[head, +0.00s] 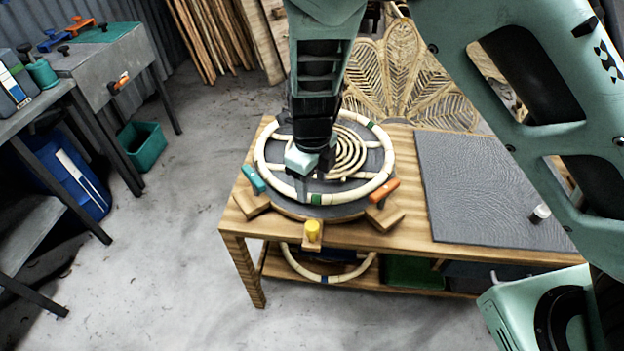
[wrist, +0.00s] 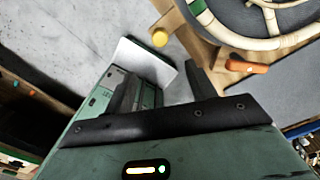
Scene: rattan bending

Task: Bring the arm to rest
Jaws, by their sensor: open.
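My gripper (head: 312,170) hangs above the front left part of the round rattan frame on the wooden table in the head view. The rattan ring (head: 272,184), pale with green bands, lies on a dark round board with a coiled spiral of rattan (head: 350,150) inside. My forearm hides part of the ring and board.
Wooden blocks with a teal peg (head: 253,178), a yellow peg (head: 312,229) and an orange peg (head: 384,190) surround the board. A grey mat (head: 480,190) with a small white-and-black item (head: 540,213) covers the table's right.

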